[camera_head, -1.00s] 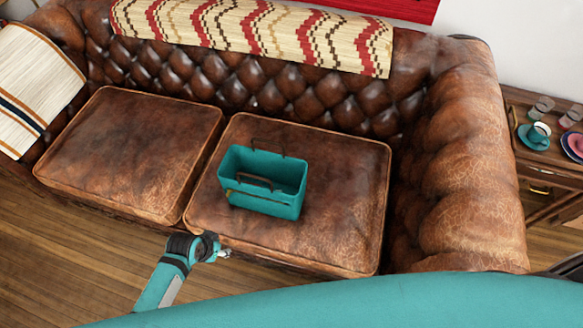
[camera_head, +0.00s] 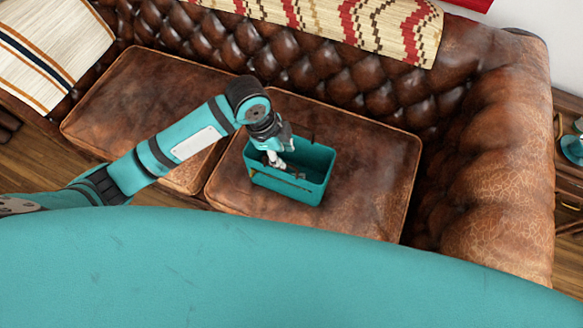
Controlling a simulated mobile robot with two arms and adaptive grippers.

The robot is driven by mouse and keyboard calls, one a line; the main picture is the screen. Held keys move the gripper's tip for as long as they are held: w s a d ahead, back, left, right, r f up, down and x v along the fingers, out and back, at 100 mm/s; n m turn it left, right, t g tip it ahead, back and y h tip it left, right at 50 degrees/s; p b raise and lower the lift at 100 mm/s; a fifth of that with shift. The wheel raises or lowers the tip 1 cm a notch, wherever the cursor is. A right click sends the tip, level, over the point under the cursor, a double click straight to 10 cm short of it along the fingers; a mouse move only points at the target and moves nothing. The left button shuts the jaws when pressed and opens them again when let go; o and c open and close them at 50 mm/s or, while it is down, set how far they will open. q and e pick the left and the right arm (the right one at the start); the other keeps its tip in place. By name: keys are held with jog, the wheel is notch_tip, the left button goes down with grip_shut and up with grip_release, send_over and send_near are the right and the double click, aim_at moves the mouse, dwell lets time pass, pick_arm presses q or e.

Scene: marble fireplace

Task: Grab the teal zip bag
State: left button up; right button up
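The teal zip bag (camera_head: 310,190) stands upright and open-topped on the right seat cushion of the brown leather sofa. My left arm reaches in from the left, and my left gripper (camera_head: 274,160) points down at the bag's left part, over its near rim by the handle. The fingers are small and partly hidden by the wrist, so I cannot tell whether they are open or shut, or whether they touch the handle. My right gripper is not in view.
The sofa's right seat cushion (camera_head: 370,170) is bare around the bag. The tufted backrest (camera_head: 340,75) rises behind it and the thick right armrest (camera_head: 500,170) stands to the right. A patterned throw (camera_head: 390,27) hangs over the back. A side table with a teal cup (camera_head: 575,147) is at far right.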

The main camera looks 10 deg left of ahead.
pick_arm(q)
jog(key=w+a+r+m+g+y, duration=0.1)
jog(key=w+a+r+m, duration=0.1)
jog(key=a+m, duration=0.15)
send_near(281, 171)
jog(key=shift+n, duration=0.45)
notch_tip(281, 171, down, 5)
jog(key=shift+f, duration=0.15)
jog(key=shift+d+f, duration=0.25)
jog(key=shift+f, duration=0.6)
jog(key=shift+d+f, duration=0.25)
jog(key=shift+f, duration=0.65)
jog(key=shift+d+f, duration=0.25)
jog(key=shift+f, duration=0.6)
grip_shut()
jog(key=shift+r, duration=0.1)
